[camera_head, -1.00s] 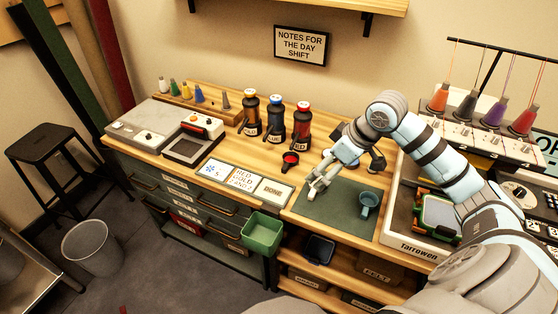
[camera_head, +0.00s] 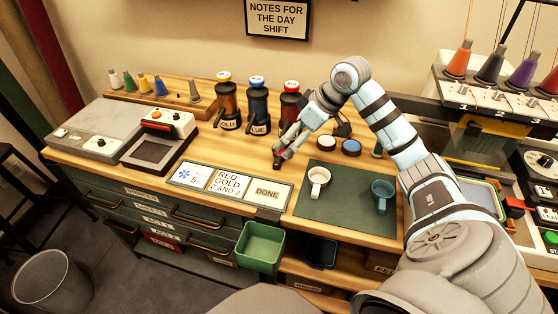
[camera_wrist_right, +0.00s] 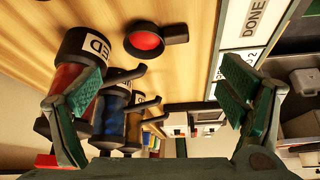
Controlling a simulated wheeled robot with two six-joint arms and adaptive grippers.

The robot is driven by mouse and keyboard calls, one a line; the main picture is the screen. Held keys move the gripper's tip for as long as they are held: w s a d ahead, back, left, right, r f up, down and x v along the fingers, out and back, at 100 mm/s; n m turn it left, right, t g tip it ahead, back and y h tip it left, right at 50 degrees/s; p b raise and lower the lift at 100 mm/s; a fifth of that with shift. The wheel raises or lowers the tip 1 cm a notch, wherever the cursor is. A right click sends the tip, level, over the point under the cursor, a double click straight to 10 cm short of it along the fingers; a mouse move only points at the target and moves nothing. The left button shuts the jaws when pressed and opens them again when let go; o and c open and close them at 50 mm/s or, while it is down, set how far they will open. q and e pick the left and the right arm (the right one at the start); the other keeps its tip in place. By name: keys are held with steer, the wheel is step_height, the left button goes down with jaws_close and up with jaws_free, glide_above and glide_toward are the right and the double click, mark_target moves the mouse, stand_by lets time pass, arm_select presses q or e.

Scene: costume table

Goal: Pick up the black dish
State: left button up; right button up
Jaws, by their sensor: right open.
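The small black dish (camera_wrist_right: 132,47) has a short handle and red contents. In the right wrist view it lies on the wooden table top, ahead of and between my spread fingers, touching neither. My right gripper (camera_wrist_right: 158,88) is open and empty. In the head view my right gripper (camera_head: 282,155) reaches down beside the red-capped bottle and mostly hides the dish. My left gripper is not in view.
The red-labelled bottle (camera_wrist_right: 78,78) stands close to one finger, with the blue (camera_head: 257,105) and gold (camera_head: 227,103) ones beyond. The card board (camera_head: 229,184) lies on the other side. A white cup (camera_head: 318,180) and a blue mug (camera_head: 383,194) stand on the green mat (camera_head: 340,208).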

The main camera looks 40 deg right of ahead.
mark_target(282, 158)
steer(key=b+x, duration=0.2)
steer(key=x, duration=0.6)
steer(key=shift+s+d+f, duration=0.1)
steer(key=shift+d+f, duration=0.05)
steer(key=c, duration=1)
steer(key=shift+o, duration=0.2)
